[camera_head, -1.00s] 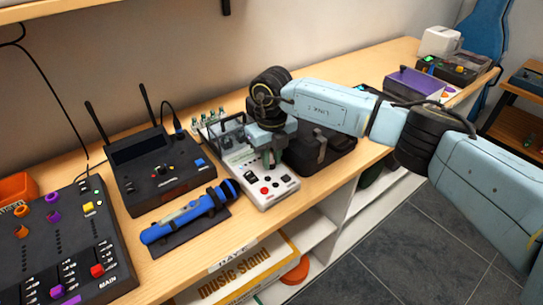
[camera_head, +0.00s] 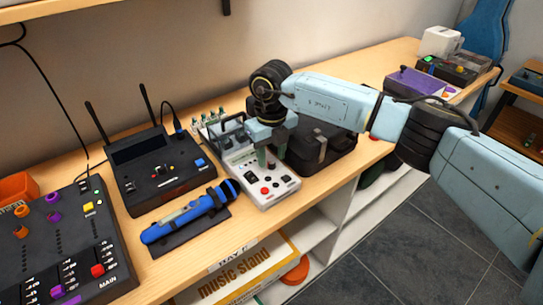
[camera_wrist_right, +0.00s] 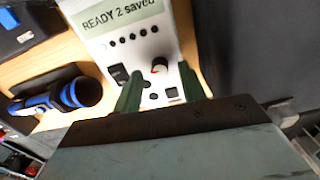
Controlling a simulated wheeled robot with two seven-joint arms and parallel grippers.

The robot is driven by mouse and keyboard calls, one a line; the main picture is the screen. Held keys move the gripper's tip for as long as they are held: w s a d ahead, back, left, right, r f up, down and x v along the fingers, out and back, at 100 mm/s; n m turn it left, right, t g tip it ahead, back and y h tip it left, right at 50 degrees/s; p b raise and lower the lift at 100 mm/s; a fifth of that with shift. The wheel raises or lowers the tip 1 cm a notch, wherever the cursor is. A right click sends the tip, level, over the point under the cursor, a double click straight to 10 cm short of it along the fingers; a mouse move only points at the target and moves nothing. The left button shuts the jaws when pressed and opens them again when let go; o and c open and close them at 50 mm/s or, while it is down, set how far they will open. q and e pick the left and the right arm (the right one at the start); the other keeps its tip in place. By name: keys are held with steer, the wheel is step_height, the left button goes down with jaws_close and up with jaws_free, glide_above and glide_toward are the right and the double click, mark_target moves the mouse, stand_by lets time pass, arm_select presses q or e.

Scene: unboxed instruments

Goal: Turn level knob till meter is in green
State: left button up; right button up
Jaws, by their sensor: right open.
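A white control box (camera_head: 268,192) with red and black buttons stands on the bench. In the right wrist view this box (camera_wrist_right: 112,48) bears a label reading "READY 2 saved", a row of dark dots and a small knob (camera_wrist_right: 159,66) with a red mark. My right gripper (camera_head: 271,156) is over the box with its fingers pointing down. In the right wrist view the green fingers of this gripper (camera_wrist_right: 160,72) are open, one on each side of the knob; I cannot tell if they touch it. I cannot make out a meter with a green zone. My left gripper is out of view.
A black case (camera_head: 325,146) stands close to the right of the box. To the left are a blue microphone (camera_head: 185,214) on a dark mat, a black receiver (camera_head: 150,192) with two antennas and a mixer (camera_head: 55,240). Glass-like small parts (camera_head: 207,120) stand behind the box.

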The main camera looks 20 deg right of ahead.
mark_target(272, 162)
step_height(272, 162, up, 12)
stand_by(0.3)
